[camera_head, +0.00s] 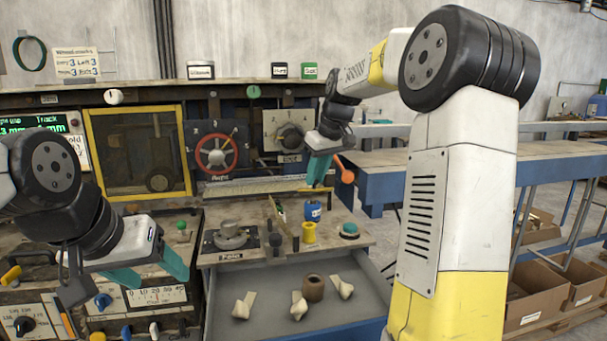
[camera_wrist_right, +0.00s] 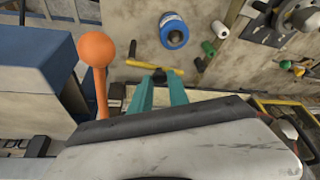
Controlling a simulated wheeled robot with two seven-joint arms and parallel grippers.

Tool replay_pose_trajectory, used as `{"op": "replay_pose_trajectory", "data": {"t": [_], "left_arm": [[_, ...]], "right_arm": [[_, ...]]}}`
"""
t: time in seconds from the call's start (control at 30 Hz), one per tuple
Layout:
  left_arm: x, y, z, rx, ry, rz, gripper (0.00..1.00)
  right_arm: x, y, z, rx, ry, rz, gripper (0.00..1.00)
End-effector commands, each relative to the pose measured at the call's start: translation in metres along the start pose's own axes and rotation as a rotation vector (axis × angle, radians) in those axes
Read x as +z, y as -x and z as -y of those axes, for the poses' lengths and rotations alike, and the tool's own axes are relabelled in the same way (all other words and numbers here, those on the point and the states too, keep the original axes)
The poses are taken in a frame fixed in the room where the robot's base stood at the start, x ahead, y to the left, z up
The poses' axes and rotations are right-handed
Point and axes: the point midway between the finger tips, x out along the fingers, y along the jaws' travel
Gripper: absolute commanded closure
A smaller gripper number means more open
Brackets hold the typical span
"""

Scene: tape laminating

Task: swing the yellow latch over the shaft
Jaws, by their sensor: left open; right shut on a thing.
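My right gripper (camera_head: 318,172) has its teal fingers at the right end of the workbench. In the right wrist view the fingertips (camera_wrist_right: 160,84) meet the yellow latch (camera_wrist_right: 151,65), a short yellow bar with a dark stem, and are shut on it. The latch is not clear in the head view, and I cannot make out the shaft for certain. An orange ball-ended lever (camera_head: 344,170) stands just right of the fingers; it also shows in the right wrist view (camera_wrist_right: 96,50). My left gripper (camera_head: 150,270) is open and empty over the front left panels.
A blue roll (camera_head: 312,211) and a yellow spool (camera_head: 308,233) stand on the bench below my right gripper. The open drawer (camera_head: 262,318) holds several pale pieces and a brown roll (camera_head: 313,288). A red handwheel (camera_head: 217,153) is behind. A blue-framed table (camera_head: 375,190) stands right.

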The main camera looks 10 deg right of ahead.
Motion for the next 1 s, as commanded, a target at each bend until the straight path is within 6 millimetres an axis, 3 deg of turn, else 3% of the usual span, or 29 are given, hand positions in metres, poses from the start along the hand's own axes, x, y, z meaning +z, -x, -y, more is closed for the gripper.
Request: {"op": "replay_pose_trajectory", "data": {"t": [0.6,1.0], "left_arm": [[0.0,0.0,0.0,0.0,0.0,0.0,0.36],[0.0,0.0,0.0,0.0,0.0,0.0,0.36]], "right_arm": [[0.02,0.009,0.0,-0.209,0.507,-0.001,1.0],[0.027,0.012,-0.003,-0.279,0.68,0.0,1.0]]}}
